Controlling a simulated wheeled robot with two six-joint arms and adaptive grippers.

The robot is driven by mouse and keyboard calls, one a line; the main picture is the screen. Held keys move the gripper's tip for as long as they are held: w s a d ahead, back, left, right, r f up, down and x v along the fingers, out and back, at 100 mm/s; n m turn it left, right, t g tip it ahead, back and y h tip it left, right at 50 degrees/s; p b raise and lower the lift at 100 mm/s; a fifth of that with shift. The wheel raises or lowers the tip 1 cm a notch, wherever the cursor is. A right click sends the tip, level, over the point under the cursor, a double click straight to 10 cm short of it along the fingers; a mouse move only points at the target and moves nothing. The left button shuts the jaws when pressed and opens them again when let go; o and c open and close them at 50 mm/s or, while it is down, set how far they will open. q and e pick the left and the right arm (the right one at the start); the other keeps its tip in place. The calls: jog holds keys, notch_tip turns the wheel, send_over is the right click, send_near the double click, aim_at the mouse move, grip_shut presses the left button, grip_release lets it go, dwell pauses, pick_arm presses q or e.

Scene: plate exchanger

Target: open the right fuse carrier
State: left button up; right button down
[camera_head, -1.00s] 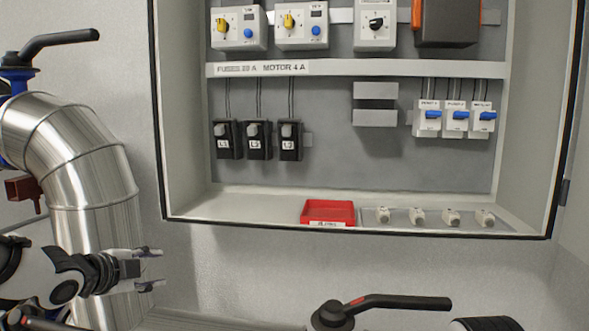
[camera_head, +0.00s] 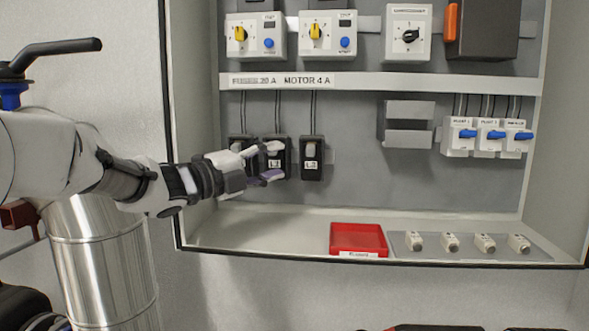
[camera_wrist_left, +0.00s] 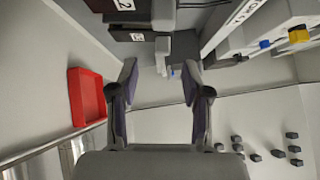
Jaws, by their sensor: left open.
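The right fuse carrier (camera_head: 312,165) is black with a grey grip and a white label, the rightmost of three under the MOTOR 4 A label. The middle carrier (camera_head: 285,152) and left carrier (camera_head: 236,144) are partly hidden by my left gripper (camera_head: 273,162). This gripper is open and empty, its fingers pointing right towards the right carrier. In the left wrist view, the open fingers (camera_wrist_left: 161,76) show with a grey carrier grip (camera_wrist_left: 162,46) ahead, between the fingertips' lines. I see no contact. My right gripper is out of view.
A red tray (camera_head: 358,238) stands on the cabinet floor, beside a grey strip with several small light fuses (camera_head: 450,241). Breakers with blue levers (camera_head: 490,135) are on the right. A cabinet side wall (camera_head: 195,120) passes behind my left arm.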

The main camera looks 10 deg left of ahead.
aim_at(308, 153)
pick_arm(q)
jog(key=shift+h, duration=0.3)
jog(key=d+p, duration=0.1)
jog(key=d+r, duration=0.1)
jog(key=w+d+p, duration=0.1)
jog(key=shift+d+r+p, duration=0.15)
jog(key=shift+d+p, duration=0.15)
jog(key=shift+d, duration=0.05)
jog(key=w, duration=0.1)
jog(key=w+d+p, duration=0.1)
jog(key=w+d, duration=0.1)
jog(key=w, duration=0.1)
jog(key=shift+d+f+p, duration=0.25)
jog(key=shift+p, duration=0.05)
jog(key=shift+s+r, duration=0.15)
jog(key=shift+s, duration=0.2)
grip_shut()
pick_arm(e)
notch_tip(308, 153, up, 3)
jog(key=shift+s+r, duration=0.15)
